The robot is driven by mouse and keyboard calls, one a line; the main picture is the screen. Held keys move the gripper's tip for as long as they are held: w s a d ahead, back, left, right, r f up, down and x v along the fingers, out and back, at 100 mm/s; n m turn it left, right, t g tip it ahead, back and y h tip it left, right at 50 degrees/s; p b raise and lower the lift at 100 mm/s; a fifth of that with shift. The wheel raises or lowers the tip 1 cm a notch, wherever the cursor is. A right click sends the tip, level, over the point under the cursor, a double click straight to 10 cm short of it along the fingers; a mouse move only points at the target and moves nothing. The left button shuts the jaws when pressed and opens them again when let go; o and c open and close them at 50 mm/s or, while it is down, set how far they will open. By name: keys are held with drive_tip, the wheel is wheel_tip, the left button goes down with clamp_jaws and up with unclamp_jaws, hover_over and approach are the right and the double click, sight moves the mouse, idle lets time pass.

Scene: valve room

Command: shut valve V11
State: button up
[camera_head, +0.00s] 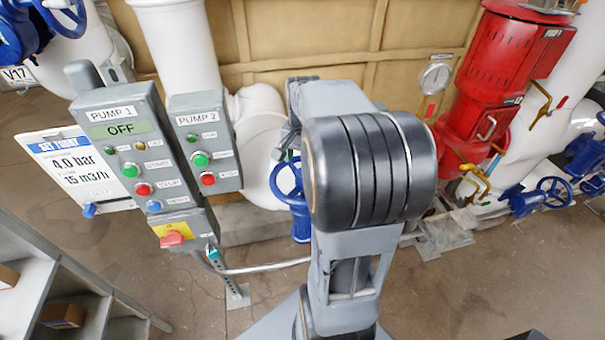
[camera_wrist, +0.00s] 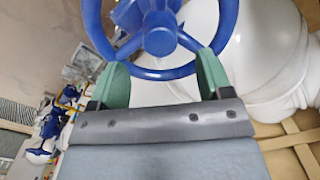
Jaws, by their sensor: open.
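A blue handwheel (camera_wrist: 160,72) fills the top of the wrist view, on white piping; no label reading V11 shows in either view. My gripper (camera_wrist: 163,68) is open, its two green fingers apart at the wheel's lower rim. The rim passes between or just in front of the fingertips; I cannot tell if they touch. In the head view a blue handwheel (camera_head: 289,183) stands beyond my arm and is partly hidden by it. My gripper is mostly hidden there behind my own arm.
A blue valve tagged V17 (camera_head: 18,75) is top left. Red equipment (camera_head: 500,75) and blue valves (camera_head: 550,195) are right. A grey shelf (camera_head: 60,290) is lower left.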

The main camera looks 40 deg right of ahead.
drive_tip(key=n, duration=1.4)
drive_tip(key=shift+p, duration=0.35)
drive_tip(key=n, duration=1.1)
drive_tip(key=shift+n, duration=0.3)
drive_tip(key=shift+n+p, duration=0.3)
drive_tip(key=shift+n, duration=1.3)
drive_tip(key=shift+f, duration=0.1)
drive_tip(key=shift+f+b, duration=2.45)
drive_tip(key=shift+f, duration=0.65)
drive_tip(key=shift+s+f, duration=0.1)
drive_tip(key=shift+s, duration=0.05)
